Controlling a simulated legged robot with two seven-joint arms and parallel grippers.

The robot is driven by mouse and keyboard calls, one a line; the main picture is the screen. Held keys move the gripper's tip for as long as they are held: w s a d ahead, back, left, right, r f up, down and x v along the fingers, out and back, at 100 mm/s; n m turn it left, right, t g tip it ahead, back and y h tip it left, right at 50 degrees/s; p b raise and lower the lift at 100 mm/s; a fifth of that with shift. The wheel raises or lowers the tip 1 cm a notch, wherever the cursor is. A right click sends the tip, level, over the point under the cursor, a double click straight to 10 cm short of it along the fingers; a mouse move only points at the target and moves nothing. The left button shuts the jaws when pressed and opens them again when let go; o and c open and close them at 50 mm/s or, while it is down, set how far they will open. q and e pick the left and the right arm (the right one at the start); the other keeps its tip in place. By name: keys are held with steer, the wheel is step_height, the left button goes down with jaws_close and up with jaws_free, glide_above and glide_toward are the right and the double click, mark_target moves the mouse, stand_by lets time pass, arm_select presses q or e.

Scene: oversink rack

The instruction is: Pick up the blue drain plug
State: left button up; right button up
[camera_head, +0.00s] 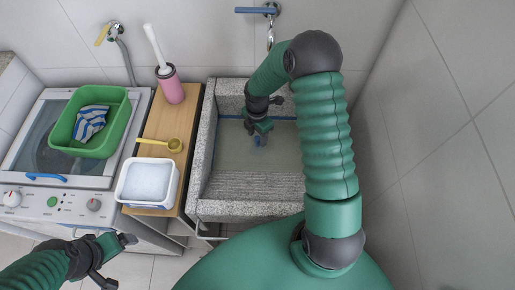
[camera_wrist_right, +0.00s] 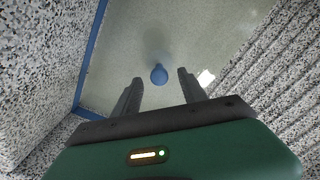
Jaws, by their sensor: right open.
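The blue drain plug (camera_wrist_right: 159,74) lies in the basin of the stone sink, under greyish water. In the head view it is a small blue spot (camera_head: 261,140) just by the right gripper. My right gripper (camera_wrist_right: 158,88) is open and empty, its two fingers apart with the plug a little beyond and between their tips. In the head view the right gripper (camera_head: 260,131) reaches down into the sink.
The stone sink (camera_head: 208,125) has a ribbed washboard slope at its front. A wooden shelf (camera_head: 157,122) beside it holds a pink brush holder (camera_head: 171,86), a yellow scoop (camera_head: 174,145) and a white tub (camera_head: 123,187). A green basin (camera_head: 119,140) stands on the washing machine (camera_head: 60,203). A tap (camera_head: 270,10) is above.

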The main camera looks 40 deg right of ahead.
mark_target(258, 149)
steer(key=f, duration=0.5)
steer(key=shift+w+d+f, duration=0.1)
steer(key=shift+d+f, duration=0.1)
steer(key=shift+d, duration=0.05)
steer(key=shift+a, duration=0.1)
jaws_close()
